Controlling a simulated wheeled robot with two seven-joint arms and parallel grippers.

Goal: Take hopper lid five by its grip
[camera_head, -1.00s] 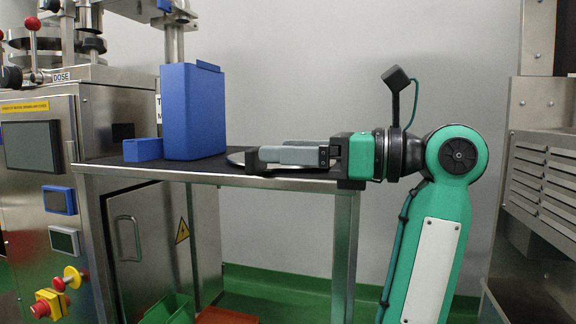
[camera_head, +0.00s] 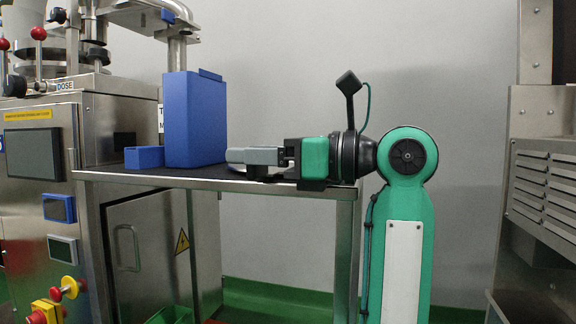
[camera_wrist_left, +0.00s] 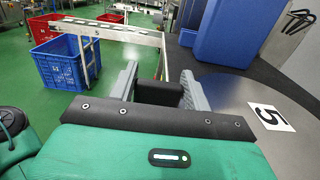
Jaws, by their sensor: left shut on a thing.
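Hopper lid five (camera_wrist_left: 232,98) is a flat grey metal disc with a white label reading 5 (camera_wrist_left: 270,116). It lies on the dark top of the steel table (camera_head: 205,182). Its black grip (camera_wrist_left: 158,93) stands between the grey fingers of my left gripper (camera_head: 242,157). The left gripper is shut on this grip, with one finger on each side. In the head view the fingers and the green gripper body hide most of the lid. My right gripper is not in view.
A tall blue container (camera_head: 194,120) stands on the table close to the left of my fingertips, with a small blue box (camera_head: 144,157) beside it. The steel machine (camera_head: 40,180) is at the left.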

